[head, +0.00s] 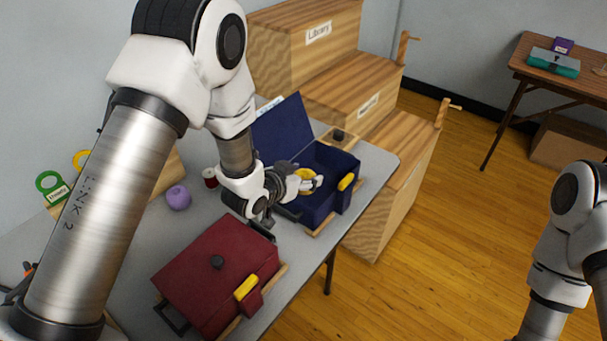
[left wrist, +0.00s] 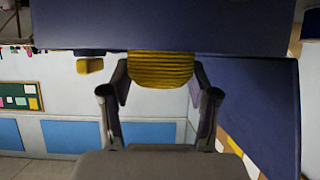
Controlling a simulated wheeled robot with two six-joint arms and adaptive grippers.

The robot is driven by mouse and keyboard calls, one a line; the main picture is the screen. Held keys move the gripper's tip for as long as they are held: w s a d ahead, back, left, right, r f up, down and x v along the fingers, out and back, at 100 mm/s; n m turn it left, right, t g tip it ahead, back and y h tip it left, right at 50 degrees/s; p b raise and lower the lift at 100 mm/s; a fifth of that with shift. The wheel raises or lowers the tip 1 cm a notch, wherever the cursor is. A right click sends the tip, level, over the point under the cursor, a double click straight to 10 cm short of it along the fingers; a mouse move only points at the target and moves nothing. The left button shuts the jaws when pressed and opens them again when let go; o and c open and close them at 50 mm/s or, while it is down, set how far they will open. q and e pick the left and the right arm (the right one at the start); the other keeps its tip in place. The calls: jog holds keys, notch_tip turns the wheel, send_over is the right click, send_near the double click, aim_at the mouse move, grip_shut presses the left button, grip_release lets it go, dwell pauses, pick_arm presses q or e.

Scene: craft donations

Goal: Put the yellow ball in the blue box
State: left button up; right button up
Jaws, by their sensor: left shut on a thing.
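The yellow ball (head: 305,174) is between the fingers of my left gripper (head: 314,182), over the opening of the blue box (head: 318,212). The box's lid (head: 283,130) stands open at the back left. In the left wrist view the ribbed yellow ball (left wrist: 160,70) sits between both fingertips, and the dark blue box side (left wrist: 180,25) cuts off part of it. I cannot tell whether the ball touches the inside of the box. My right arm shows at the right edge of the head view, but its gripper is out of frame.
A closed red box (head: 205,265) lies on the grey table (head: 140,238) in front of the blue box. Stepped wooden boxes (head: 305,52) stand behind.

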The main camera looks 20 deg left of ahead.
pick_arm(q)
jog(key=shift+f, duration=0.45)
jog(key=o, duration=1.1)
jog(key=shift+o, duration=0.2)
jog(key=shift+s, duration=0.1)
jog(key=shift+f, duration=0.1)
